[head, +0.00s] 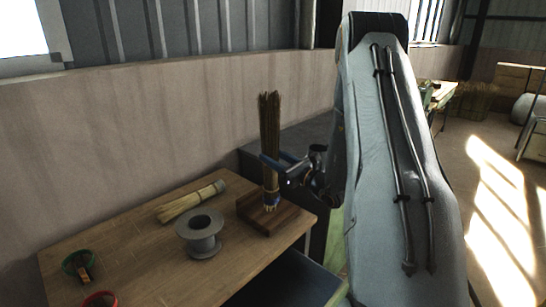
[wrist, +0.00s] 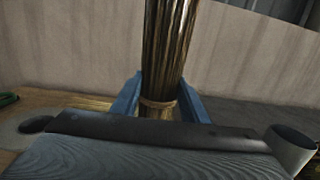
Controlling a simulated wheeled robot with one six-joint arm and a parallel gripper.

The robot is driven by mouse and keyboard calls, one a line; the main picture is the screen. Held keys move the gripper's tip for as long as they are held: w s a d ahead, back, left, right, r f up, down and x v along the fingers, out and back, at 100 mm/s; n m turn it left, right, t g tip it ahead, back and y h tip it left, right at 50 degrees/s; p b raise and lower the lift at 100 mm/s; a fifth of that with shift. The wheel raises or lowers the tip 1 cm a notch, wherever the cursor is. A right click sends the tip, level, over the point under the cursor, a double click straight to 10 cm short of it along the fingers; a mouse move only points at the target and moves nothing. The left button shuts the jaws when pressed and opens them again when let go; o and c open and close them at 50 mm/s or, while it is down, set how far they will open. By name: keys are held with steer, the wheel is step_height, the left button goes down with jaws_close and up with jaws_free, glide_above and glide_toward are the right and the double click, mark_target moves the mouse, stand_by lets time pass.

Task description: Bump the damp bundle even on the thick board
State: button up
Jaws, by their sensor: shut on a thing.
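The damp bundle (head: 269,135) is a tall, dark brown sheaf of stalks standing upright, with its pale lower end at the thick board. The thick board (head: 281,217) is a dark brown wooden block at the right end of the table. My gripper (head: 272,165) is shut around the lower part of the bundle. In the wrist view the bundle (wrist: 167,50) stands between my two blue fingers, with a tie band around it near them. I cannot tell whether the bundle's lower end touches the board.
On the wooden table (head: 150,250) a grey spool (head: 200,243) stands left of the board. A paler tied bundle (head: 188,203) lies behind it. A green ring-shaped item (head: 77,262) and a red one (head: 100,300) are at the left front. The table's middle front is clear.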

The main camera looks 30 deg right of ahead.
step_height(320, 180, down, 4)
steer(key=shift+r+b, duration=0.25)
steer(key=shift+b, duration=0.9)
steer(key=shift+r+p, duration=1.35)
steer(key=shift+r, duration=1.2)
steer(key=shift+f, duration=0.1)
step_height(320, 180, down, 5)
steer(key=b, duration=0.3)
steer(key=shift+b, duration=0.35)
